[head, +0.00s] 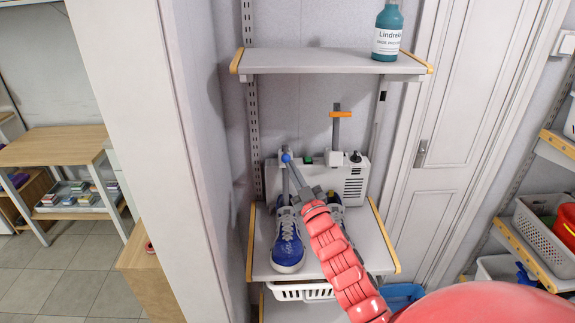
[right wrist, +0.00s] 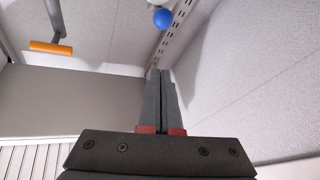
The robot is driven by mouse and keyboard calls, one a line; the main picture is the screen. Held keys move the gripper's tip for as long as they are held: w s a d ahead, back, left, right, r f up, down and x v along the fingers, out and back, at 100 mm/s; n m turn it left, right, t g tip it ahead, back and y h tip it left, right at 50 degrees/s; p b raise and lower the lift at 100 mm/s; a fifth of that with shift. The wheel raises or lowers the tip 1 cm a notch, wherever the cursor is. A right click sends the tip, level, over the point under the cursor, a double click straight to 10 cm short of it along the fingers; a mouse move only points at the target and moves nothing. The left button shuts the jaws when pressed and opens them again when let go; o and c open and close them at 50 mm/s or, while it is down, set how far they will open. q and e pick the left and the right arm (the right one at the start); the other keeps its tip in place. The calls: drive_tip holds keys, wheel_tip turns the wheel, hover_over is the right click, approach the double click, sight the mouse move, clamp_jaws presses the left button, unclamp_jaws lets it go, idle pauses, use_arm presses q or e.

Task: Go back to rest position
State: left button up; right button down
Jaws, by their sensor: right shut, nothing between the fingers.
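My right arm reaches up from the lower right in the head view, and its grey right gripper (head: 294,173) is in front of the white machine (head: 355,179) on the middle shelf. In the right wrist view the gripper's two fingers (right wrist: 161,75) are pressed together with nothing between them. A blue ball-ended lever (head: 286,157) is close to the fingertips in the head view. In the wrist view the blue ball (right wrist: 162,18) appears beyond the tips, with a visible gap. A lever with an orange handle (head: 342,114) stands upright on the machine. My left gripper is not in view.
A blue shoe (head: 287,244) sits on the middle shelf (head: 265,272); another shoe (head: 336,212) is partly hidden by my arm. A teal bottle (head: 387,32) stands on the upper shelf (head: 300,61). A white basket (head: 300,291) is below. A wall panel borders the left.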

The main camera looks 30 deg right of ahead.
drive_tip(key=shift+v, duration=1)
